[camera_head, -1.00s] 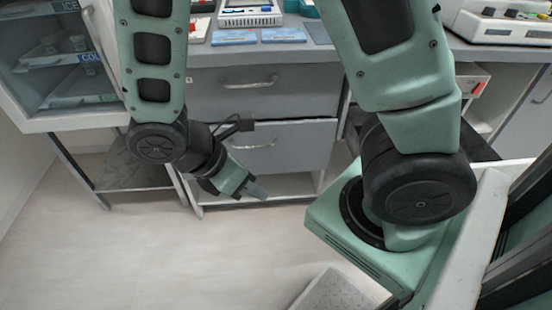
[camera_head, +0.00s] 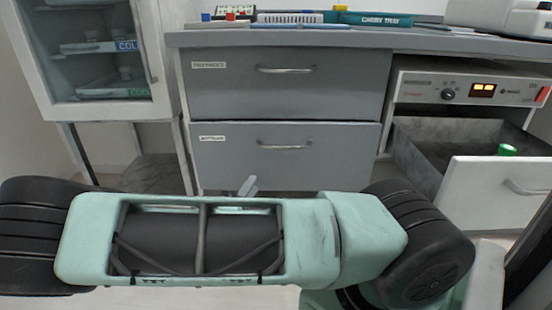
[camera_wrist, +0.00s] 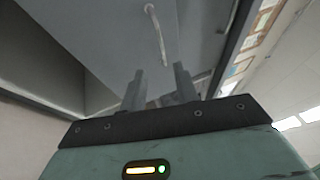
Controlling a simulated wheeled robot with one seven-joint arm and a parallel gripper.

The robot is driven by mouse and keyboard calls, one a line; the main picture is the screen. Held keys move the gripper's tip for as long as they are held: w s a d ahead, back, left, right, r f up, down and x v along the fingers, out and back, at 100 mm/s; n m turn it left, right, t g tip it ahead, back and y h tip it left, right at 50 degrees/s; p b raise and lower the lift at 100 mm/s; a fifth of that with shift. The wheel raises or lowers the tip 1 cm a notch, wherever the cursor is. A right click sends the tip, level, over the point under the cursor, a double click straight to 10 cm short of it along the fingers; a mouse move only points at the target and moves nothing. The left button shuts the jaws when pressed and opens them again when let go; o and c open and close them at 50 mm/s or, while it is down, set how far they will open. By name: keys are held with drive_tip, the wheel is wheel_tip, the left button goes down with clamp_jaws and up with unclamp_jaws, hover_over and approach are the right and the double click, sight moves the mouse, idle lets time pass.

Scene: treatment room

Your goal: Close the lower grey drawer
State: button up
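The lower grey drawer (camera_head: 345,155) is below the upper grey drawer (camera_head: 340,95) in the cabinet, in the head view. Its front looks flush with the upper one, with no clear gap above it. It has a curved metal handle (camera_head: 285,144) and a label at its left. My gripper shows in the head view only as a grey fingertip (camera_head: 247,187) low in front of this drawer; my arm hides the rest. In the wrist view my gripper (camera_wrist: 158,78) has two fingers apart with nothing between them, facing a grey front with a handle (camera_wrist: 155,35). Contact cannot be told.
At the right, a white-fronted drawer (camera_head: 495,192) stands open with a green-capped item (camera_head: 507,150) inside, below a panel with a lit display. A glass-door cabinet (camera_head: 165,100) stands at the left. The worktop (camera_head: 420,42) above holds trays and devices.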

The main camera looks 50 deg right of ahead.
sight(276, 147)
drive_tip(key=b+x, duration=0.6)
drive_tip(key=x, duration=1.1)
drive_tip(key=shift+d+f, duration=0.1)
drive_tip(key=shift+d, duration=0.05)
clamp_jaws()
